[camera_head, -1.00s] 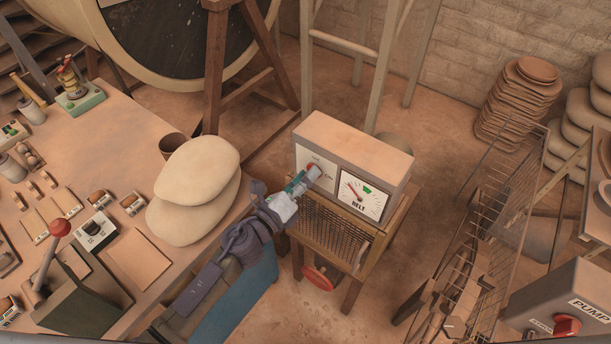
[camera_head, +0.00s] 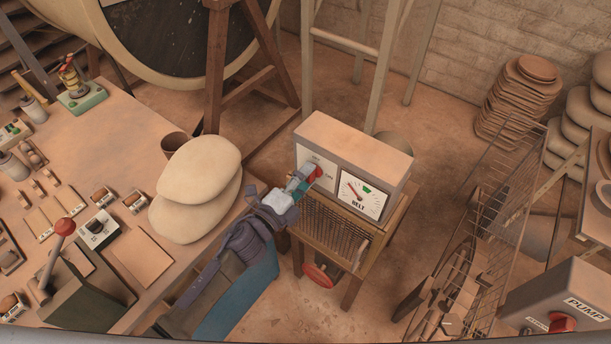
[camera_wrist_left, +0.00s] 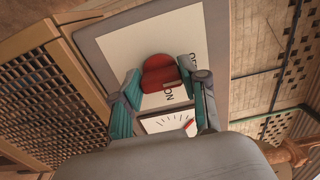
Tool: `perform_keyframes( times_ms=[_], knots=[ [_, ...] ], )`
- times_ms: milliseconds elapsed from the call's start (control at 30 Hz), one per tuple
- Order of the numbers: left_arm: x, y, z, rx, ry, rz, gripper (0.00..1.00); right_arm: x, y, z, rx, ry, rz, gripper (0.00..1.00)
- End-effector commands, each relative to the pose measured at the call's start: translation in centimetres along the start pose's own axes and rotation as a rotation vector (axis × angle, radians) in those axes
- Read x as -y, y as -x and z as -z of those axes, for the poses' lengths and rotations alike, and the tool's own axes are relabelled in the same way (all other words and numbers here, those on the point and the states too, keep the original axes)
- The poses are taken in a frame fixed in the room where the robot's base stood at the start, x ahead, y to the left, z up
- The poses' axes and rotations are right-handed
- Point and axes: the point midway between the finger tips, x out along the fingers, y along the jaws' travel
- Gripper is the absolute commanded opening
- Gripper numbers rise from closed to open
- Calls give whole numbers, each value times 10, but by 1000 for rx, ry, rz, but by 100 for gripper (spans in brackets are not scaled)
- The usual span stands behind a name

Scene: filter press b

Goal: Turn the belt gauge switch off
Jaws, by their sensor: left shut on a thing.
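The belt gauge (camera_head: 352,165) is a grey box with a white dial marked BELT, standing on a wooden stand. Its red switch knob (camera_head: 316,173) is on the white plate left of the dial. In the left wrist view the red knob (camera_wrist_left: 160,73) sits between the teal fingers, with lettering including ON beside it. My left gripper (camera_head: 307,176) is at the switch, shut on the red knob. The gripper hides part of the plate in the head view. The dial (camera_wrist_left: 168,122) shows partly in the wrist view. My right gripper is not in view.
A wooden table (camera_head: 118,130) with several small parts and two pale rounded sacks (camera_head: 198,175) is at the left. A wire rack (camera_head: 490,210) and a PUMP box (camera_head: 570,290) stand at the right. Floor between stand and rack is clear.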

Motion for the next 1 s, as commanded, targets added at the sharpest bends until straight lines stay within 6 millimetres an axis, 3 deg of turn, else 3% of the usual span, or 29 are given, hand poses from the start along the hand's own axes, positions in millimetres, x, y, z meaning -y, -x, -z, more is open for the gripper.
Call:
perform_keyframes(
  times_ms=[500,533,633,667,1000],
  knots=[
    [-1,0,0,1,20,-1,9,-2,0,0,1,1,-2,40],
    [-1,0,0,1,20,-1,48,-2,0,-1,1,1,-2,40],
    [-1,0,0,1,19,-1,65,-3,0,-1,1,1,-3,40],
    [-1,0,0,0,18,-1,69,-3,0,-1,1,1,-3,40],
    [-1,3,0,0,16,-2,69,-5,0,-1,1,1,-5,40]
  ],
)
